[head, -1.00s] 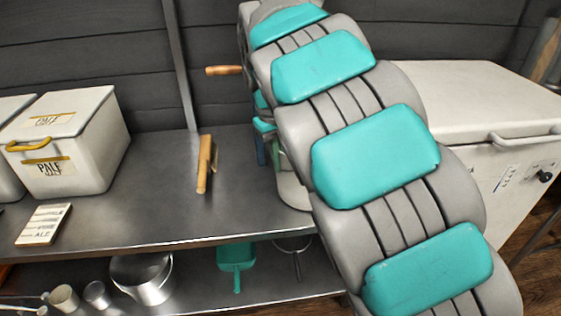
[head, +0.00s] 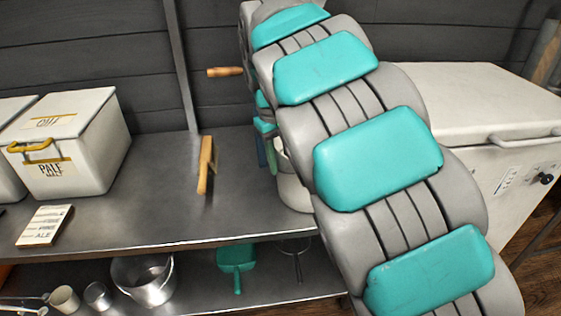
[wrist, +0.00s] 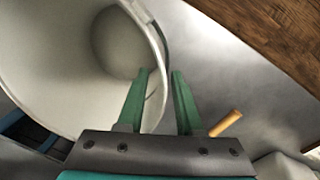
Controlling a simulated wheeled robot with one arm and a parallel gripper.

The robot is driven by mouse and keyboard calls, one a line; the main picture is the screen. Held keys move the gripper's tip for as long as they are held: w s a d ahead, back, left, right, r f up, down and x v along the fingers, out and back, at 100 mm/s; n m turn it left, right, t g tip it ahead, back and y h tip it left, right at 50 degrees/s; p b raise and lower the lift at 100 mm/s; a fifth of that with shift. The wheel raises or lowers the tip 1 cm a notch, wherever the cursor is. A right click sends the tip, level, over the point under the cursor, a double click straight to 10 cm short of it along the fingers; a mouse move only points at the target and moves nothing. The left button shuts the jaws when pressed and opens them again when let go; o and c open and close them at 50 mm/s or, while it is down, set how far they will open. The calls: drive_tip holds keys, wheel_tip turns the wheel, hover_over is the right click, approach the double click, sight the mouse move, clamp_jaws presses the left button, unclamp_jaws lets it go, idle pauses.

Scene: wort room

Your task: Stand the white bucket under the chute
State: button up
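The white bucket (head: 293,193) stands on the metal table, mostly hidden behind my arm in the head view. In the wrist view the bucket (wrist: 50,75) fills the upper left, with its mouth and inside showing. My gripper (wrist: 161,72) has its two green fingers apart at the bucket's rim. One finger lies over the inside of the bucket, the other outside the wall; the rim runs between them. I cannot see firm contact on both sides. In the head view my gripper (head: 267,152) is partly hidden by the arm. I cannot make out the chute.
A wooden-handled tool (head: 206,165) lies mid-table. A pot (head: 147,282) and green scoop (head: 237,262) sit on the lower shelf. A white chest (head: 470,105) stands right.

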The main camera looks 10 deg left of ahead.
wheel_tip(320, 180, up, 12)
drive_tip(key=p, duration=0.1)
drive_tip(key=shift+s+a+f, duration=0.2)
drive_tip(key=shift+s+a, duration=0.2)
drive_tip(key=shift+a, duration=0.05)
drive_tip(key=s+d+f+m+g, duration=0.1)
drive_tip(key=s+d+f+m, duration=0.2)
drive_tip(key=s+d, duration=0.35)
drive_tip(key=s+d+f+m, duration=0.2)
drive_tip(key=s+d, duration=0.2)
drive_tip(key=d, duration=0.6)
drive_tip(key=s+d+f+m, duration=0.1)
drive_tip(key=s+d+f, duration=0.2)
drive_tip(key=s+f, duration=0.4)
drive_tip(key=s+d+f+m+g+y, duration=0.1)
drive_tip(key=s+d+f, duration=0.3)
drive_tip(key=s, duration=1.1)
wheel_tip(320, 180, down, 3)
drive_tip(key=shift+m+g, duration=0.3)
drive_tip(key=shift+m, duration=0.1)
